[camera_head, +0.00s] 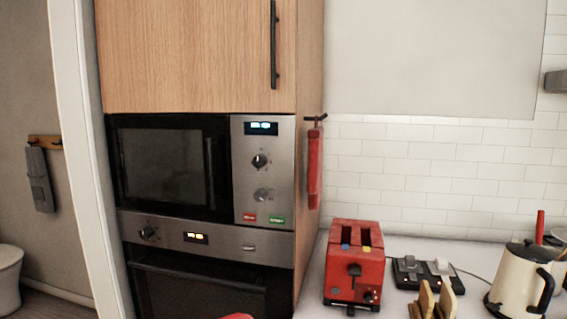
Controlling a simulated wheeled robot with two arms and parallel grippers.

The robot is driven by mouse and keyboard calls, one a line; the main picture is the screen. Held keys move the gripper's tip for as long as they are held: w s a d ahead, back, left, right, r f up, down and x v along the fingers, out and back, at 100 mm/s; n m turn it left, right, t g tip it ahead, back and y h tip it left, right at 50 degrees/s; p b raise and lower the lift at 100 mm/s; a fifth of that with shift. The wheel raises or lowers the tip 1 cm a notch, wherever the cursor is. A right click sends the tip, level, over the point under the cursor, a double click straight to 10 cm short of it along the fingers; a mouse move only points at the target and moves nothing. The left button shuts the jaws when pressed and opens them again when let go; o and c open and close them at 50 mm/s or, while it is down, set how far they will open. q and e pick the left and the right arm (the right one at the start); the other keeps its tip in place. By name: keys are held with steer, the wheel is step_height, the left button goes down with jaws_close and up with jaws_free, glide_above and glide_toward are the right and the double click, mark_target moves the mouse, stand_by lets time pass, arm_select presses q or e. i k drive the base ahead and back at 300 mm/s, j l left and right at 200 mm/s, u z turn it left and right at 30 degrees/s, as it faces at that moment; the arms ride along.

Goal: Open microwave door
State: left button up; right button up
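The microwave (262,205) is built into a tall wooden cabinet left of the middle, above an oven. Its dark glass door (160,165) looks shut and lies flush with the front. A dark vertical handle (210,168) runs along the door's right edge. To the right of the door is a steel control panel with a lit display, two knobs and red and green buttons.
The oven (195,285) sits below. A wooden cupboard door (190,55) with a black handle is above. A red toaster (354,265), a kettle (518,280) and toast slices (436,300) stand on the right counter. A red cloth (314,165) hangs on the cabinet's side.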

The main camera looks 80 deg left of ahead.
mark_target(215, 129)
steer(key=u, duration=3.45)
